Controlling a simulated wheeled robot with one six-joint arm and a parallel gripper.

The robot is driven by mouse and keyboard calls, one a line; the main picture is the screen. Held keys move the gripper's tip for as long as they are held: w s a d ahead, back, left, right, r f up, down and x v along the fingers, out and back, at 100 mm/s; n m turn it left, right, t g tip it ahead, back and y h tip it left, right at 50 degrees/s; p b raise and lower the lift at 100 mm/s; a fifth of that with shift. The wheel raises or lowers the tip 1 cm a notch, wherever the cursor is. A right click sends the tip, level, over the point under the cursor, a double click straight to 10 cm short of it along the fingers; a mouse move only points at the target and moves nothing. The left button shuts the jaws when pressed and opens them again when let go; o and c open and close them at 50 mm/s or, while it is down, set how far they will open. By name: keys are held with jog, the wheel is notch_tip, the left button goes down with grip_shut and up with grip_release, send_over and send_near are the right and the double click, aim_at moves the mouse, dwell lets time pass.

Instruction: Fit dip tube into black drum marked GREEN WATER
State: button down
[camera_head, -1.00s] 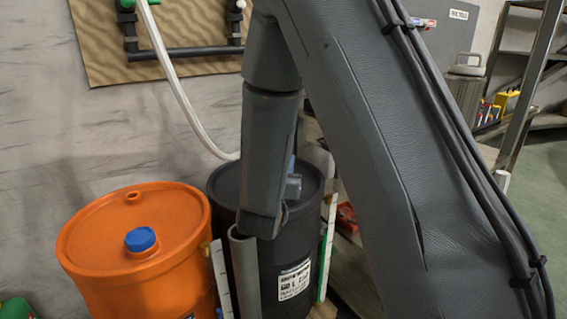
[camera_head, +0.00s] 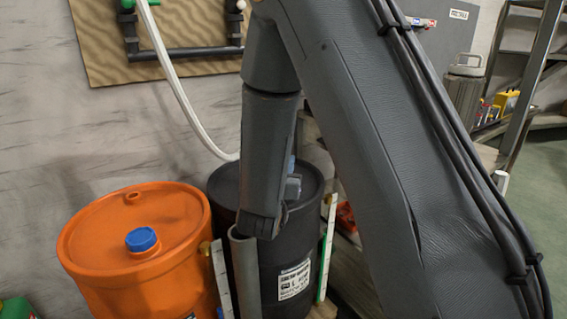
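The black drum (camera_head: 228,187) stands at the middle left, partly covered by my forearm. A white label (camera_head: 294,281) is on its front, but its words are too small to read surely. A white hose (camera_head: 176,85) comes down from the wall and ends from sight behind my arm at the drum's far rim. A grey upright pipe (camera_head: 245,275) stands in front of the drum; I cannot tell if it is the dip tube. My wrist hangs over the drum, close to the pipe's top. My gripper's fingers are hidden behind my arm, and the drum's opening is not visible.
An orange drum (camera_head: 110,225) with a blue cap (camera_head: 142,240) stands close on the left. White upright strips (camera_head: 326,250) flank the black drum. A wall panel (camera_head: 100,40) with black pipe hangs behind. Shelving (camera_head: 530,90) stands at the right.

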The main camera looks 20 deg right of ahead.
jog(key=shift+f+b, duration=1.45)
jog(key=shift+f, duration=0.9)
jog(key=c, duration=1.4)
grip_release()
jog(key=v, duration=0.7)
jog(key=shift+s+a+r, duration=0.1)
jog(key=shift+s+a, duration=0.05)
jog(key=shift+s, duration=0.2)
